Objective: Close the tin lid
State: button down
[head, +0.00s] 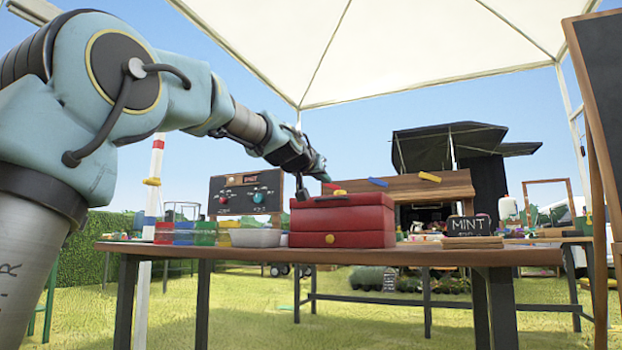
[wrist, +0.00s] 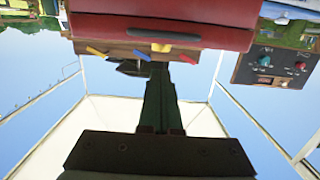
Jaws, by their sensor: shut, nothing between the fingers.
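In the wrist view the tin's red surface (wrist: 100,27) and dark handle fill the top edge.
A pale tray (head: 256,238) and coloured boxes (head: 185,233) stand left of the tin. A panel with knobs (head: 246,192) stands behind them. A MINT sign (head: 474,226) is to the right. A wooden board with coloured clips (head: 430,177) is behind the tin.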

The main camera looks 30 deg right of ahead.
jog(key=s+a+f+b, duration=0.5)
jog(key=a+b, duration=0.1)
jog(key=b, duration=0.1)
jog(key=shift+s+a, duration=0.2)
jog(key=shift+a, duration=0.15)
jog(key=w+a+f+n+g+y+p, duration=0.1)
jog(key=w+a+f+n+y+p, duration=0.15)
jog(key=a+f, duration=0.4)
jog(key=w+a+f+n+g+y+p, duration=0.1)
jog(key=w+a+f+y+p, duration=0.15)
jog(key=a+f+p, duration=0.4)
jog(key=w+a+f+n+g+y+p, duration=0.1)
jog(key=w+a+f+y, duration=0.15)
jog(key=a+f, duration=0.45)
jog(key=s+a+f+n+g+y+p, duration=0.3)
jog(key=s+a+f+y+p, duration=0.15)
jog(key=s+a+f, duration=0.5)
jog(key=s+a+f+n+g+y+p, duration=0.1)
jog(key=s+a+f+n+g+p, duration=0.15)
jog(key=s+a+f+p, duration=0.6)
notch_tip(320, 180, up, 39)
jog(key=s+a+p, duration=0.1)
jog(key=p, duration=3.2)
jog(key=shift+a+f+m+p, duration=0.2)
jog(key=shift+a+m+p, duration=0.15)
jog(key=shift+m+p, duration=0.05)
